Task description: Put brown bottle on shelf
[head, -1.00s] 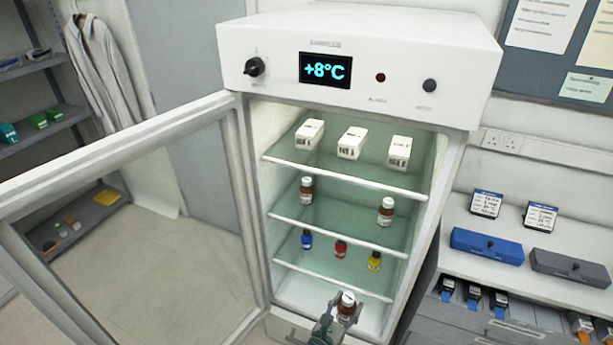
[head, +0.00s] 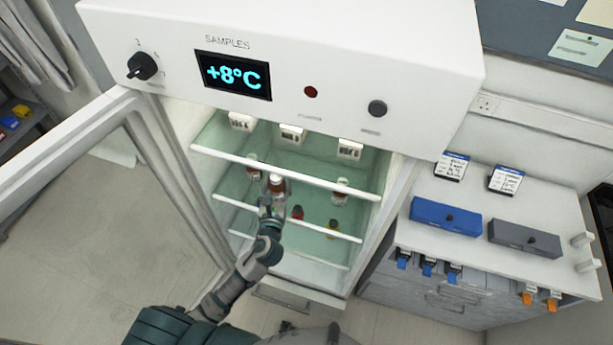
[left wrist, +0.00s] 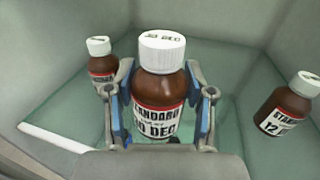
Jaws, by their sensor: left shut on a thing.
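A brown bottle (left wrist: 157,88) with a white cap and a "STANDARD" label stands upright between the fingers of my left gripper (left wrist: 158,110), which is shut on it. In the head view the held bottle (head: 276,184) is inside the open fridge, at the middle glass shelf between two other brown bottles. My left gripper (head: 272,198) comes from below and in front. The left brown bottle (left wrist: 102,65) and the right brown bottle (left wrist: 287,105) stand apart from it on the shelf (left wrist: 60,112). Whether the held bottle touches the shelf is hidden. My right gripper is not in view.
White boxes (head: 292,134) stand on the top shelf. Red (head: 297,212) and yellow (head: 332,228) bottles are on the shelf below. The fridge door (head: 70,160) is open at the left. A bench with a blue box (head: 445,216) stands at the right.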

